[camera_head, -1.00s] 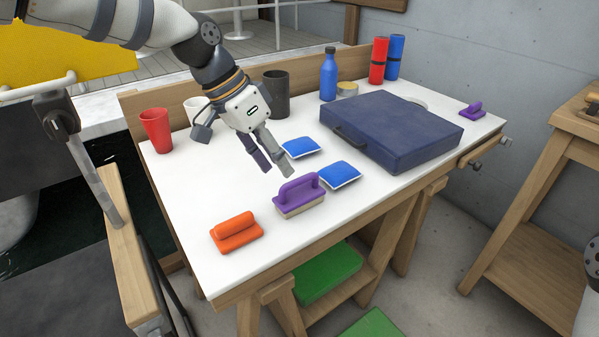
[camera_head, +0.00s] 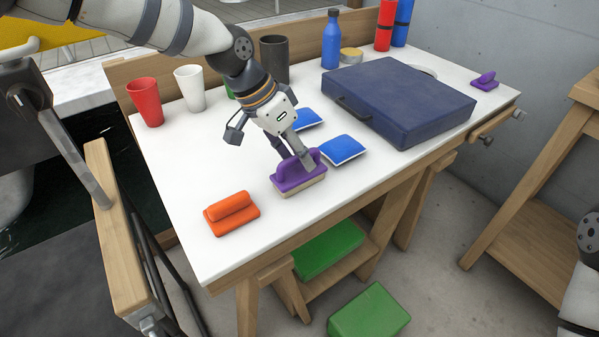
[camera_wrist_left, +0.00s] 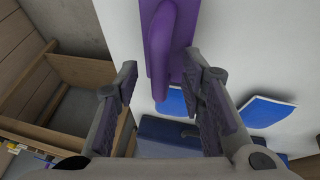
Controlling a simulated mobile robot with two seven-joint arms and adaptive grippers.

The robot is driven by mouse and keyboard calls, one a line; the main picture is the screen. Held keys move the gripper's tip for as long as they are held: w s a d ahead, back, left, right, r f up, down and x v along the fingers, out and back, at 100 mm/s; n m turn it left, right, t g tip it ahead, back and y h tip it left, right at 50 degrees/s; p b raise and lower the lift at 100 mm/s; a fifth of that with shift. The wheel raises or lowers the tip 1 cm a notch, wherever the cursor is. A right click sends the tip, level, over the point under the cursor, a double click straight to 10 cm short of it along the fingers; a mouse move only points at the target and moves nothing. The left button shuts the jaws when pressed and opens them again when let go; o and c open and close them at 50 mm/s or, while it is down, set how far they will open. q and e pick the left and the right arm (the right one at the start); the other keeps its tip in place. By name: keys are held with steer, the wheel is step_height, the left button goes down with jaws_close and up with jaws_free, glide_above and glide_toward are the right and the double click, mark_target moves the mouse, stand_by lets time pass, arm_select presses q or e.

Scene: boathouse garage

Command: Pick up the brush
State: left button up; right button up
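The purple brush (camera_head: 290,178), with a raised handle and a pale underside, stands on the white tabletop near the front edge. In the left wrist view its purple handle (camera_wrist_left: 160,50) reaches toward the gap between my fingers. My left gripper (camera_head: 294,160) points down at the brush, one finger in front of the handle and the other behind it. The left wrist view shows the gripper (camera_wrist_left: 163,72) open, with space beside the handle; contact is not visible. An orange brush-like block (camera_head: 231,213) lies to the left. My right gripper is not in view.
Blue pads (camera_head: 342,150) lie just behind the brush. A navy case (camera_head: 400,105) fills the table's right side, with a small purple item (camera_head: 485,80) beyond. Red (camera_head: 145,102) and white (camera_head: 190,88) cups and a blue bottle (camera_head: 331,42) stand at the back.

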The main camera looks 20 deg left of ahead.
mark_target(295, 157)
arm_select(q)
steer(key=shift+r, duration=0.1)
jaws_close()
steer(key=shift+r, duration=0.1)
steer(key=r, duration=0.3)
steer(key=s+r, duration=0.1)
steer(key=shift+a+r+p, duration=0.1)
steer(key=shift+r+p, duration=0.25)
steer(key=shift+r, duration=0.05)
steer(key=s+a+r+p, duration=0.1)
steer(key=s+r+p, duration=0.1)
steer(key=s+r, duration=0.6)
steer(key=shift+s+a, duration=0.25)
steer(key=shift+s, duration=2.2)
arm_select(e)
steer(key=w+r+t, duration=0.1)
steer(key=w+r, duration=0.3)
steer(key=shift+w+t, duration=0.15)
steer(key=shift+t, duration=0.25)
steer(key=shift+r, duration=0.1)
